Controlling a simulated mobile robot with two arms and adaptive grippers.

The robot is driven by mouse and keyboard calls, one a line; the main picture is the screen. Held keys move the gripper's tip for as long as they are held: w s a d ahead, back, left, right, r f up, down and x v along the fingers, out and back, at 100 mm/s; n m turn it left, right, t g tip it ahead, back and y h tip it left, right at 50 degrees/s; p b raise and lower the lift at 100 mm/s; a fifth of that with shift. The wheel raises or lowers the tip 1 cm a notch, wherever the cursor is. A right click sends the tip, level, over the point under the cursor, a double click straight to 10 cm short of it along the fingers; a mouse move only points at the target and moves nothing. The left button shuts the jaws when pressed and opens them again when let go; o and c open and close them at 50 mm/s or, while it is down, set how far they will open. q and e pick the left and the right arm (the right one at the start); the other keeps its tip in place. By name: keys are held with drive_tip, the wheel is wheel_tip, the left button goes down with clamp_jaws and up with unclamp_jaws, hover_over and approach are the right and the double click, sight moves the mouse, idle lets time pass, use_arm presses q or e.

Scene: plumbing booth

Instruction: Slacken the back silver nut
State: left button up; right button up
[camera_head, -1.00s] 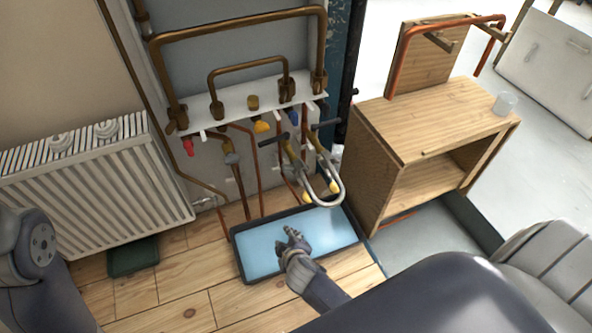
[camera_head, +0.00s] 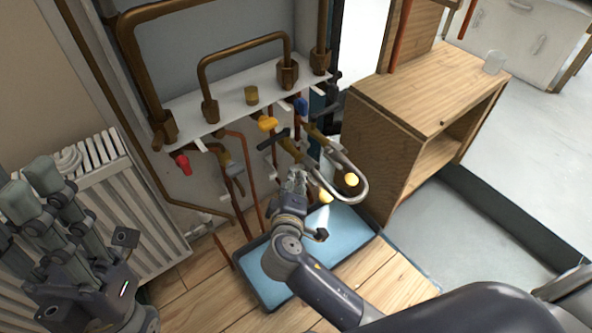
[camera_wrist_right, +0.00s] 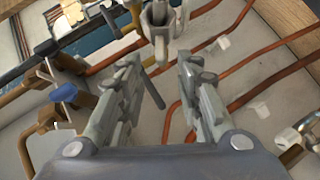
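A silver U-shaped hose (camera_head: 352,185) hangs below the pipe shelf, between two brass valves with dark levers. A silver nut fitting (camera_wrist_right: 158,20) shows at the top middle of the right wrist view, ahead of my fingertips and apart from them. I cannot tell whether it is the back nut. In the head view my right gripper (camera_head: 296,182) is beside the hose's left end and hides the fittings there. In the wrist view its two fingers are apart with nothing between them. My left gripper (camera_head: 35,188) is at the far left, its fingers raised and apart, empty.
A blue tray (camera_head: 262,290) lies on the floor under the pipes. A radiator (camera_head: 125,185) is at left and a wooden cabinet (camera_head: 385,130) at right.

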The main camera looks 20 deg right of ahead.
sight(295, 166)
drive_tip(key=b+x, duration=0.2)
drive_tip(key=x, duration=0.6)
drive_tip(key=shift+s, duration=0.1)
drive_tip(key=shift+c, duration=0.4)
clamp_jaws()
